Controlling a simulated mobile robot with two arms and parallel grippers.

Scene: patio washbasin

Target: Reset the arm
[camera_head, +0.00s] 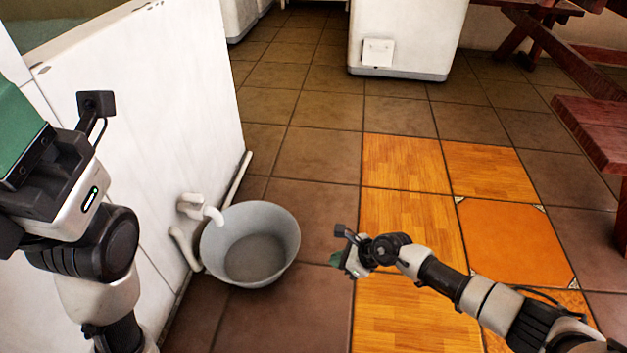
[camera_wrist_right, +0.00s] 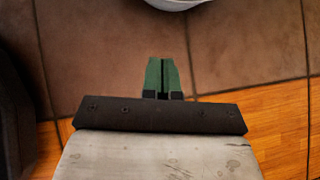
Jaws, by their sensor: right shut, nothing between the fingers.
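My right arm reaches in from the lower right in the head view. Its gripper (camera_head: 337,259) hangs over the floor, to the right of the grey basin and apart from it. In the right wrist view the two green fingers (camera_wrist_right: 162,74) are together with nothing between them. My left gripper (camera_head: 18,135) is large and close at the left edge, in front of the white wall. Its green fingers are cut off by the frame, so their opening is hidden.
A grey basin (camera_head: 251,245) stands on the tiled floor under a white pipe spout (camera_head: 207,210) on the white wall (camera_head: 150,80). A white cabinet (camera_head: 405,35) stands at the back. A red wooden bench (camera_head: 597,125) is at the right. The middle floor is clear.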

